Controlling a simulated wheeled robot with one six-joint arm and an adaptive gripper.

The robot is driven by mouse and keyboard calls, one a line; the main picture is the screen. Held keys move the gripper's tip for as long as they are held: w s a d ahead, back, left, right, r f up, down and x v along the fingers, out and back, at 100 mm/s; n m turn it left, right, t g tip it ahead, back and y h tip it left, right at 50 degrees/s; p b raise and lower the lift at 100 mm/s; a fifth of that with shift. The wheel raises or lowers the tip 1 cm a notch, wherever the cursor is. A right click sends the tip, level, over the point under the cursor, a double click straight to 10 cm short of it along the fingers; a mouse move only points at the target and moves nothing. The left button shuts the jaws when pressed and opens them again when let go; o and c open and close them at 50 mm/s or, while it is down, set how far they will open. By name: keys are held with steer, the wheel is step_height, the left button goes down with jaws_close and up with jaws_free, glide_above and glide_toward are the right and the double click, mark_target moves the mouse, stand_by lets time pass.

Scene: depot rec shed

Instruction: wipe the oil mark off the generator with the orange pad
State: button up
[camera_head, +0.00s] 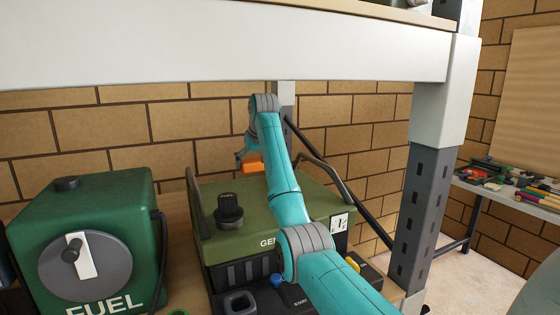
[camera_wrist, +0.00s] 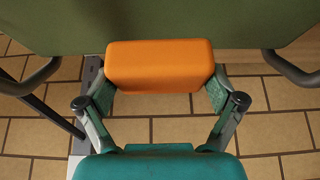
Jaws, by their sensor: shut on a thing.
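The generator (camera_head: 310,200) is an olive-green box with a black front and black handle bars, standing on a wooden shelf. My gripper (camera_wrist: 160,84) is shut on the orange pad (camera_wrist: 160,62), with a finger at each end of it. In the head view the pad (camera_head: 253,168) shows at the back edge of the generator's top, partly behind my arm. In the wrist view the generator's green surface (camera_wrist: 160,20) lies just beyond the pad. I cannot tell whether they touch. No oil mark shows in either view; my arm and the pad hide part of the generator.
A green fuel can (camera_head: 85,220) stands left of the generator. A pale shelf beam (camera_head: 220,45) crosses above, and a grey post (camera_head: 415,200) stands at the right. A brick wall (camera_head: 345,115) is behind. A cluttered table (camera_head: 510,198) is at far right.

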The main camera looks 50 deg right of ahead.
steer(key=shift+r, duration=1.4)
